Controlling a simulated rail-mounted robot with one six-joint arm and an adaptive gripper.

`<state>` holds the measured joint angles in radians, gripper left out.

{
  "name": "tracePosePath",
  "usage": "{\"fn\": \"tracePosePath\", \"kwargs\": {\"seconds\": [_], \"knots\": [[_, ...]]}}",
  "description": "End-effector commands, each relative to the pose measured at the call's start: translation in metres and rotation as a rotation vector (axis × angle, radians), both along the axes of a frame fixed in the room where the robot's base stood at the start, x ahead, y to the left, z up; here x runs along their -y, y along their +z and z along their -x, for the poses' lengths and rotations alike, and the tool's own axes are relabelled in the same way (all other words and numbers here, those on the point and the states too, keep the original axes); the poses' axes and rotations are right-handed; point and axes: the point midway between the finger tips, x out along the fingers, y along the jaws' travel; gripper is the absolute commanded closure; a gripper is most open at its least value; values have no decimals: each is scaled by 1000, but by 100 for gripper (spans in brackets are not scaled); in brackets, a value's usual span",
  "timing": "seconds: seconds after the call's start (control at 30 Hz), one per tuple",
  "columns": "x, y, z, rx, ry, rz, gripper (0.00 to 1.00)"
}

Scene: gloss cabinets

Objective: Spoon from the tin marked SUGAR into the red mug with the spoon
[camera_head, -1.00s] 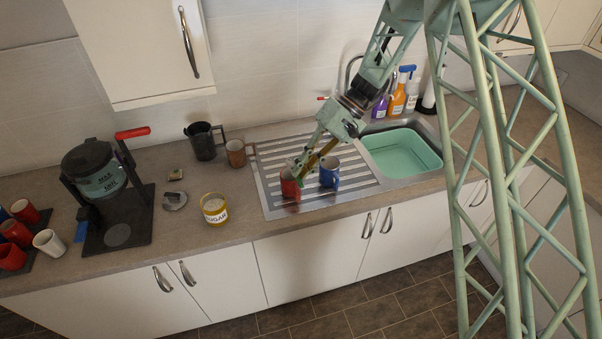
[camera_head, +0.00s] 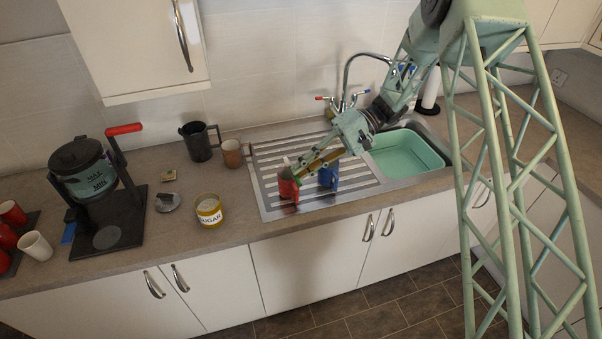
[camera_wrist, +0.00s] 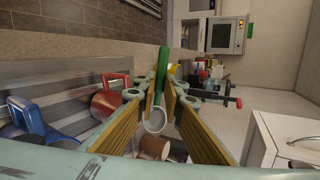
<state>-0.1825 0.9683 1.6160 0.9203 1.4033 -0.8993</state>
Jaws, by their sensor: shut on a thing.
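The SUGAR tin (camera_head: 209,211) is yellow, open and filled with pale contents, on the counter left of the drainer. The red mug (camera_head: 288,187) stands on the drainer's left part; it also shows in the wrist view (camera_wrist: 104,103). My gripper (camera_head: 300,174) is tilted down beside and above the red mug. In the wrist view its fingers (camera_wrist: 158,98) are shut on the spoon's green handle (camera_wrist: 162,66). The spoon's round bowl (camera_wrist: 155,121) appears beside the red mug, apart from it in that view. I cannot tell what the bowl holds.
A blue mug (camera_head: 328,176) stands just right of the red mug. A brown mug (camera_head: 233,153) and dark jug (camera_head: 200,141) are behind. A tap (camera_head: 346,80) rises behind the drainer (camera_head: 268,206). A coffee maker (camera_head: 84,170) is left. The counter front is clear.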

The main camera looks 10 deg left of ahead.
Motion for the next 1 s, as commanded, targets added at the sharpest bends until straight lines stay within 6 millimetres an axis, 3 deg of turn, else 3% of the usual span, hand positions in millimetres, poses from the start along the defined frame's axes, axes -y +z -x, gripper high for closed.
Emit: {"fn": "tracePosePath", "kwargs": {"seconds": [0.6, 1.0], "knots": [[3, -6, -2, -88, -25, -136, 98], [0, 1, 0, -30, -8, -48, 98]]}}
